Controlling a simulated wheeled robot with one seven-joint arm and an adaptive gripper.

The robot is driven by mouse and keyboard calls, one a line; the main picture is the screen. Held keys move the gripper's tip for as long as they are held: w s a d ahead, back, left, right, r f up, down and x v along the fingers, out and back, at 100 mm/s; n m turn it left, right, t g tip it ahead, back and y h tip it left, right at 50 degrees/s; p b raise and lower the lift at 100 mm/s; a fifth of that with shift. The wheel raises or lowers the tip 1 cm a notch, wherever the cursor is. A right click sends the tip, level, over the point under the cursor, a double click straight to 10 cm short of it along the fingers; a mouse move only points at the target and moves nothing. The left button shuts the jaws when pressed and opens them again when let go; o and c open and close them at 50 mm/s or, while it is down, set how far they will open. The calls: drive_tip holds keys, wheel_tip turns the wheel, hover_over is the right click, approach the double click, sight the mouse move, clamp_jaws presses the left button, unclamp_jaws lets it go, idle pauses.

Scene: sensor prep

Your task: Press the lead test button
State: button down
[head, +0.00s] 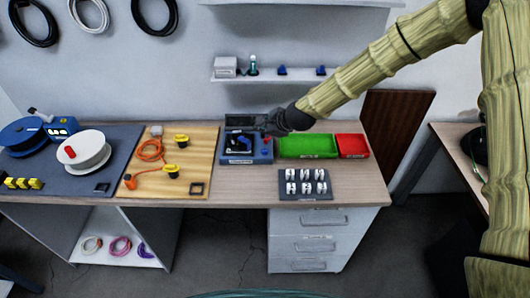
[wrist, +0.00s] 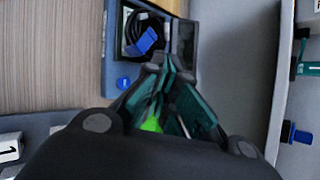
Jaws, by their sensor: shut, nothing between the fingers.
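A blue test box (head: 247,158) stands on the workbench, with a dark recess holding a black coiled lead and a blue connector. It also shows at the top left of the wrist view (wrist: 109,70). A small round blue button (wrist: 123,83) sits on its blue face there; which button is the lead test button I cannot tell. A dark upright panel (wrist: 185,42) stands at the back of the box. My gripper (head: 258,124) is above the back right of the box, fingers shut and empty. In the wrist view its fingertips (wrist: 160,62) overlap the box edge; contact cannot be told.
A green tray (head: 307,146) and a red tray (head: 352,146) lie right of the box. A dark pad (head: 306,196) with white switches lies in front. A wooden board (head: 195,150) with an orange cable is left. A wall shelf (head: 270,77) hangs behind.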

drive_tip(key=b, duration=0.2)
hover_over(263, 152)
drive_tip(key=w, duration=0.1)
wheel_tip(263, 152, down, 6)
drive_tip(key=shift+f, duration=0.4)
drive_tip(key=shift+s+f, duration=0.25)
drive_tip(key=shift+f, duration=0.05)
drive_tip(key=shift+s+f+b, duration=0.45)
drive_tip(key=shift+s+b, duration=0.3)
drive_tip(key=shift+b, duration=0.15)
drive_tip(key=shift+w+f, duration=0.75)
drive_tip(key=shift+s+r, duration=0.35)
drive_tip(key=shift+s, duration=0.05)
drive_tip(key=shift+w+f, duration=0.2)
drive_tip(key=shift+s+r, duration=0.1)
